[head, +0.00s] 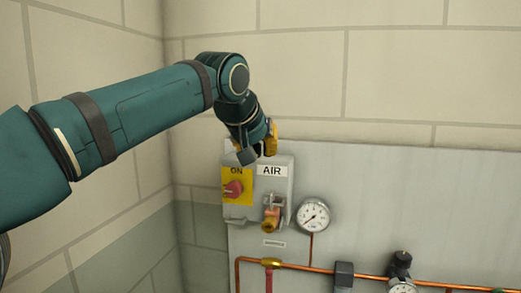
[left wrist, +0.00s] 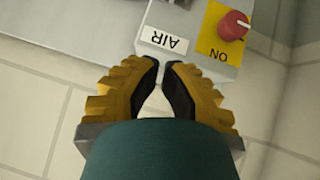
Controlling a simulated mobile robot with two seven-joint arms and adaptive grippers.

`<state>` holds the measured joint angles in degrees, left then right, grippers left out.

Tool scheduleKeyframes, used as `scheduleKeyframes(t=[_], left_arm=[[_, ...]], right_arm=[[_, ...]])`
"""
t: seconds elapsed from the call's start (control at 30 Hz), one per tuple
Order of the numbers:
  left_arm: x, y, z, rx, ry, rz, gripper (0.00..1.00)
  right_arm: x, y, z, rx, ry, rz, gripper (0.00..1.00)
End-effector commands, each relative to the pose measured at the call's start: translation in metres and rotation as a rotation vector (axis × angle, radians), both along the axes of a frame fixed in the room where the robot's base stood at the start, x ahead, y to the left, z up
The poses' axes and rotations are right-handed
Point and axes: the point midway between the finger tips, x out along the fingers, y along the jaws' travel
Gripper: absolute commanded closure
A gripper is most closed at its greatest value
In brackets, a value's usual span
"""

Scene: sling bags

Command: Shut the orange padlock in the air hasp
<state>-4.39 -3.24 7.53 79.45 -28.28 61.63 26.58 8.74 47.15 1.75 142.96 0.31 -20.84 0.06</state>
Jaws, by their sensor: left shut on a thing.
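The grey AIR box (head: 286,185) is on the wall panel, with a metal hasp (head: 274,199) low on its front. An orange piece that looks like the padlock (head: 270,221) sits at the hasp; whether its shackle is shut is too small to tell. My left gripper (head: 259,153) is above the box's top edge, apart from the orange piece. In the left wrist view its yellow fingers (left wrist: 160,72) are close together at the tips; what they hold cannot be made out. The hasp is outside the left wrist view. My right gripper is not in view.
A red knob (head: 233,188) on a yellow ON plate is left of the hasp. A round gauge (head: 313,215) is close on the right. Copper pipe (head: 325,272) and a red-handled valve (head: 270,263) run below. The wall above the panel is bare.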

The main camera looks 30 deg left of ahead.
Motion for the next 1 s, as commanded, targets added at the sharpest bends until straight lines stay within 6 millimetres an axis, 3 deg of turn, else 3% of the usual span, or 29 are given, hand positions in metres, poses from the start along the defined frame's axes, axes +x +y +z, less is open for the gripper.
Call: scheduleKeyframes(t=[0.33,0.6,1.0], left_arm=[[0.05,0.003,-0.049,0.0,0.003,0.0,1.0],[0.049,-0.003,-0.08,-0.001,0.001,0.0,1.0],[0.05,-0.005,-0.086,0.0,-0.001,0.0,1.0]], right_arm=[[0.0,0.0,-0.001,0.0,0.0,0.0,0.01],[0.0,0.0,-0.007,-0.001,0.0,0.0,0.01],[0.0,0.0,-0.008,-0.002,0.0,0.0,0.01]])
